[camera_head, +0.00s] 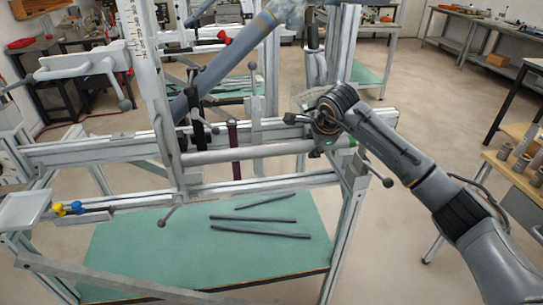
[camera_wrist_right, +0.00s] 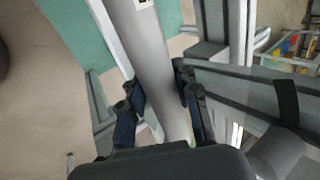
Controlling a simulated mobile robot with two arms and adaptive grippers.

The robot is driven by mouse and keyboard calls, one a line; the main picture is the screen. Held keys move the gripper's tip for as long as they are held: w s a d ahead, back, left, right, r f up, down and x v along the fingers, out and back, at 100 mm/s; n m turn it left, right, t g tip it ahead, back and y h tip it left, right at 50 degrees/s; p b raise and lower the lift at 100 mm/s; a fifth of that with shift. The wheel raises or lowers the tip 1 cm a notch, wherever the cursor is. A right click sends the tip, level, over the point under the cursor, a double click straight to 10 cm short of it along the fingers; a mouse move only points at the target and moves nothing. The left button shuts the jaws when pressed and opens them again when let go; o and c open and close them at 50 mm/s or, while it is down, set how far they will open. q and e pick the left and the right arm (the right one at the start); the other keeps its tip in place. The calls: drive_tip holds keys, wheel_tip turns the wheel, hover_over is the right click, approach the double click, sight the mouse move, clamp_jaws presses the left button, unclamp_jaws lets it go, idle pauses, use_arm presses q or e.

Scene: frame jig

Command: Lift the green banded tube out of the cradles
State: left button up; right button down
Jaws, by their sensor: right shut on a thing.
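The tube (camera_head: 250,152) is a long, light grey cylinder lying roughly level across the jig, in front of the metal rail. A bit of green shows at its right end, beside my right gripper (camera_head: 325,140). In the right wrist view the tube (camera_wrist_right: 150,50) runs between the dark fingers of my right gripper (camera_wrist_right: 160,105), which are shut on it. A sliver of green shows low in that view. The cradles are not clearly seen, and I cannot tell whether the tube touches them. I do not see my left gripper.
A thick blue-grey diagonal tube (camera_head: 225,62) and an upright white scale (camera_head: 147,70) stand near the tube's left end. Dark bars (camera_head: 260,233) lie on the green lower shelf (camera_head: 150,250). A wooden-topped bench (camera_head: 520,180) stands at right.

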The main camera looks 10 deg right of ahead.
idle(0.3)
drive_tip(key=shift+s, duration=1.8)
drive_tip(key=a, duration=0.8)
drive_tip(key=shift+b, duration=0.45)
drive_tip(key=s+b, duration=0.1)
drive_tip(key=s, duration=0.7)
drive_tip(key=shift+s, duration=0.15)
drive_tip(key=shift+d, duration=0.1)
